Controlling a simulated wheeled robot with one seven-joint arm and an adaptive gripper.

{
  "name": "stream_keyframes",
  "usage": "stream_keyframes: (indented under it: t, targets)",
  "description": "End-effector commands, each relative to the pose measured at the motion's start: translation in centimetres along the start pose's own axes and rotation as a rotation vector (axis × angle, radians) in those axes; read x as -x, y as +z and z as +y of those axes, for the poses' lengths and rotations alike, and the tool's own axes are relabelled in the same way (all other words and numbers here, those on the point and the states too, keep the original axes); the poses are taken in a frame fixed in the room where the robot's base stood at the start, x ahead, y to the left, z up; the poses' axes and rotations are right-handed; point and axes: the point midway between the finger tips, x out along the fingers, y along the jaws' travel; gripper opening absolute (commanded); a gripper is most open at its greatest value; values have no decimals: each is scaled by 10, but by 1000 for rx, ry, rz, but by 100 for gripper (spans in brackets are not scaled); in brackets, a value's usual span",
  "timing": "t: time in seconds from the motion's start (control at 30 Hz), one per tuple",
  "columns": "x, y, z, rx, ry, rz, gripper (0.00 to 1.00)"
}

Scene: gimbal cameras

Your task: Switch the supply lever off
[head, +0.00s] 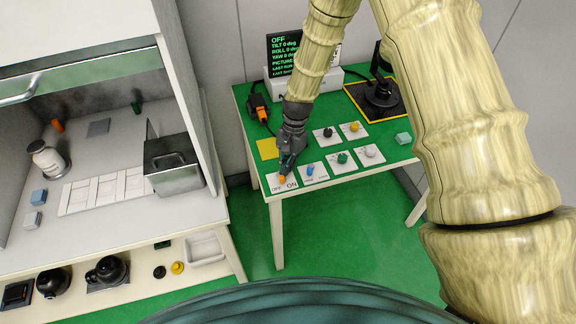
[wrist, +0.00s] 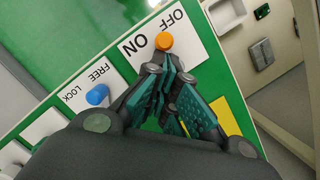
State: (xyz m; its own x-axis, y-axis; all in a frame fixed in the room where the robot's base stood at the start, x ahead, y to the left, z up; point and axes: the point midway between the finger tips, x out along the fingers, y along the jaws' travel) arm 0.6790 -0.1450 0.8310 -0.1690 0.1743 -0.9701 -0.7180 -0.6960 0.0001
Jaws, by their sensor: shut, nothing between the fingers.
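The supply lever's orange knob (head: 282,180) sits on a white plate marked OFF and ON, at the front left corner of the green table. In the wrist view, the orange knob (wrist: 164,41) stands near both words, and I cannot tell its exact setting. My gripper (head: 286,169) is low over this plate, close behind the knob. In the wrist view its teal fingertips (wrist: 163,63) are together with nothing held, right beside the knob. I cannot tell whether they touch it. The fingers hide part of the plate.
A blue lever (head: 310,170) marked FREE and LOCK stands just right of the orange one. Several more knobs lie behind and right. A screen (head: 285,52) reading OFF and 0 deg values stands at the back. A cabinet workbench (head: 200,206) is to the left.

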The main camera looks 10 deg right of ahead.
Motion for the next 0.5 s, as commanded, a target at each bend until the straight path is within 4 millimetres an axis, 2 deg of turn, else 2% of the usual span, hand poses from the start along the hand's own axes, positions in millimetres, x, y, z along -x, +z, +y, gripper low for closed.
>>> stream_keyframes:
  t: [0.5]
  targets:
    - [-1, 4, -2, -55, -13, -1, 0]
